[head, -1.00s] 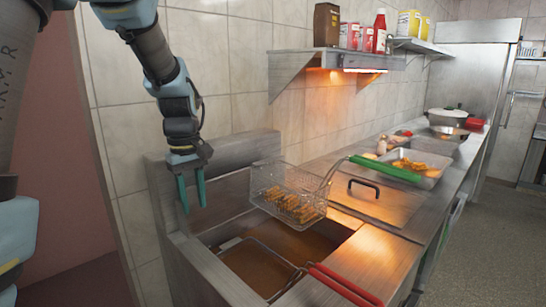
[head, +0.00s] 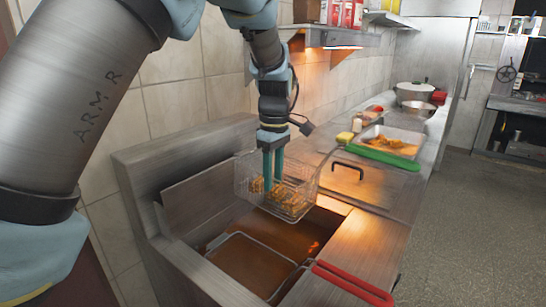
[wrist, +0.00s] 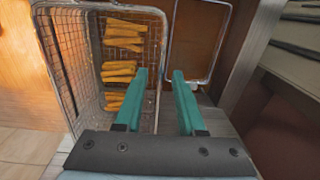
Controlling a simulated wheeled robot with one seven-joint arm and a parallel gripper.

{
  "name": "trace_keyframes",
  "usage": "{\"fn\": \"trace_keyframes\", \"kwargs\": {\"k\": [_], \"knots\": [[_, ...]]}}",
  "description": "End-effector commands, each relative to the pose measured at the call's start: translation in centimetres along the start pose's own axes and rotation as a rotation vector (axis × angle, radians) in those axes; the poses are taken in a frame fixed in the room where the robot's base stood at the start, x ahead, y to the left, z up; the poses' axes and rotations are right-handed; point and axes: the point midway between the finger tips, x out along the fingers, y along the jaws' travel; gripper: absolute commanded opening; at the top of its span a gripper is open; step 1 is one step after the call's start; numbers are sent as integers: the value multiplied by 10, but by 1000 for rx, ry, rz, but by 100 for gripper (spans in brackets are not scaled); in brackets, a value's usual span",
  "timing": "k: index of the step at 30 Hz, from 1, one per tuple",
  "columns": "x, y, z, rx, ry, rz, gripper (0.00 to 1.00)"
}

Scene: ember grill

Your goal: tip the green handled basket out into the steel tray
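The green handled basket (head: 298,208) is a wire mesh basket with several fries inside, hanging over the fryer. It also shows in the wrist view (wrist: 80,95). Its green handle (head: 385,157) reaches right, in front of the steel tray. The steel tray (head: 412,150) lies on the counter to the right with golden food in it. My gripper (head: 272,168) points down at the basket. In the wrist view my gripper (wrist: 160,75) is open, its teal fingers apart, with the basket's side rim appearing between them. Whether they touch it I cannot tell.
A second basket (head: 245,262) with a red handle (head: 352,283) sits in the fryer oil. A lid with a black handle (head: 348,170) covers the counter beside the basket. A shelf (head: 340,38) with boxes overhangs the wall. A pot and a bowl (head: 418,110) stand farther back.

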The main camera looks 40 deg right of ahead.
Motion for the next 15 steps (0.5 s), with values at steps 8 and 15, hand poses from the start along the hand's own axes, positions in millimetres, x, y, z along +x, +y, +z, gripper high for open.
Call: {"fn": "trace_keyframes", "kwargs": {"k": [8,15], "knots": [[40,0,0,1,-1,-3,39],[51,0,0,1,-1,0,39]]}}
